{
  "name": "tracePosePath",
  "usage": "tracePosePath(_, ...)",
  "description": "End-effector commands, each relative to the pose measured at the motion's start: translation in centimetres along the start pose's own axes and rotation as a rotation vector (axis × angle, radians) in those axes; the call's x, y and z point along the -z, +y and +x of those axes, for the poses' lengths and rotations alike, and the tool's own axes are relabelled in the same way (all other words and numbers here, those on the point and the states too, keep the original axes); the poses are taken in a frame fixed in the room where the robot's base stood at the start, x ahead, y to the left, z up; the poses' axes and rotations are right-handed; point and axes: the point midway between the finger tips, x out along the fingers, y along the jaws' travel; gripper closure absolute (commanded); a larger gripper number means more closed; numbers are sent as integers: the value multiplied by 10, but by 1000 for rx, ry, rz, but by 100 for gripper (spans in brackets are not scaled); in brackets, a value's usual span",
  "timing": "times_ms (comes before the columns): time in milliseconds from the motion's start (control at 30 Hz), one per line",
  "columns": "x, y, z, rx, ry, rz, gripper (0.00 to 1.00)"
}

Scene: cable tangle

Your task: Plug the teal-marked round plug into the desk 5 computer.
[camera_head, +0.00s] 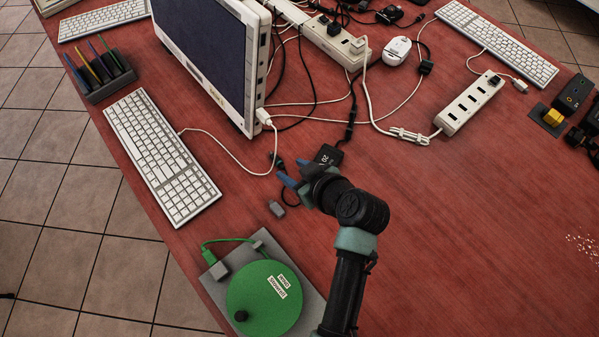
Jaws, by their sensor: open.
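The white all-in-one computer (250,72) stands at the upper left, with dark ports along its right side edge. A white plug (264,117) sits at its lower port. My gripper (293,171) is open, its two blue fingers pointing left and low over the red desk. A small dark plug (276,160) lies just beyond the fingertips, right of and below the computer. I cannot make out a clear teal mark on it, nor whether a finger touches it. A desk 5 label is not readable on the computer.
A black adapter (327,156) lies right behind my gripper. A grey piece (277,209) lies in front. A white keyboard (161,155) is at left, a green reel (262,300) in front. Power strips (468,105) and tangled cables fill the back. The right desk is mostly clear.

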Motion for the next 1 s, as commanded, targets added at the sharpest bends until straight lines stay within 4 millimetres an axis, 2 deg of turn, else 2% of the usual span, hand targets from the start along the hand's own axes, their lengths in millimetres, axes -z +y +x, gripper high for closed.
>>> tracePosePath(33,-3,0,10,1,0,-1,50)
tracePosePath(200,-3,0,30,1,1,-2,50)
tracePosePath(500,-1,0,56,0,1,-2,50)
tracePosePath(967,0,0,61,0,0,0,50)
tracePosePath(1000,0,0,61,0,0,0,57)
